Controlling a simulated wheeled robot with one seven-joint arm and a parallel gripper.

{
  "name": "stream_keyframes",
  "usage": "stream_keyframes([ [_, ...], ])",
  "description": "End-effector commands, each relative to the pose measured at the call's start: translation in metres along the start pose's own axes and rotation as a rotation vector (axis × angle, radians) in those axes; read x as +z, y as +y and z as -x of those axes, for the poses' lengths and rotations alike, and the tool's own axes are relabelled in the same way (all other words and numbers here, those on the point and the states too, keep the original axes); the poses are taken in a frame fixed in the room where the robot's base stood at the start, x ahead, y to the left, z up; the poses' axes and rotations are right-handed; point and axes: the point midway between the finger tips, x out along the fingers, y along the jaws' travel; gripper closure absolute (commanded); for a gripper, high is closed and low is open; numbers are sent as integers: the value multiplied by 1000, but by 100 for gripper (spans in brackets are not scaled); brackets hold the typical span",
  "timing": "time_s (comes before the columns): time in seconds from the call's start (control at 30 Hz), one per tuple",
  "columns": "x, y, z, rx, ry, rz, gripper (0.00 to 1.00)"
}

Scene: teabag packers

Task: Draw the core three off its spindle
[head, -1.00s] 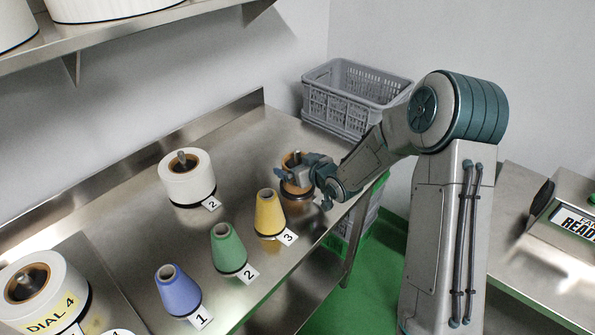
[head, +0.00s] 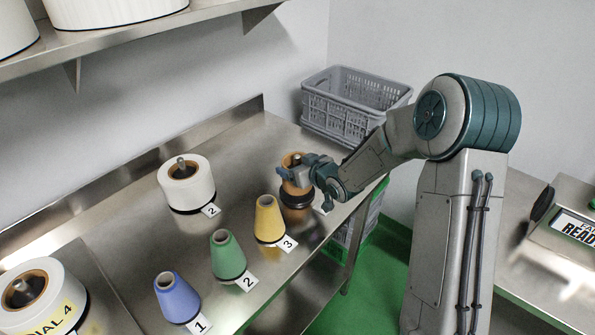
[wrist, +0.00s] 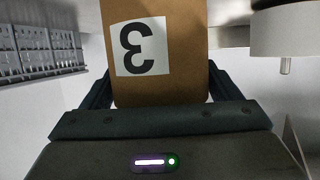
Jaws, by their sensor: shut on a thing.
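Core three is a brown cardboard tube (head: 290,187) near the right end of the steel table in the head view. In the wrist view the core (wrist: 185,80) fills the upper middle and bears a white label with a 3. My gripper (head: 300,172) is shut on the core from the right side; its fingers stand on either side of the core in the wrist view. The spindle (head: 296,157) tip shows at the core's top. The core stands above a dark round base (head: 297,200), with part of its lower edge apparently clear of it.
A white roll (head: 187,186) on spindle 2 stands to the left. Yellow (head: 269,220), green (head: 228,255) and blue (head: 177,297) cones line the table's front. A grey crate (head: 352,104) stands behind the arm. A shelf (head: 120,42) overhangs the back left.

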Motion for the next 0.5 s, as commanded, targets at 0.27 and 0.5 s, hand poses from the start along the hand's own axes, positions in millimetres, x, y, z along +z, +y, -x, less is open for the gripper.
stream_keyframes([
  [0.27,-47,1,19,2,6,4,41],
  [0.5,-98,1,41,3,4,5,41],
])
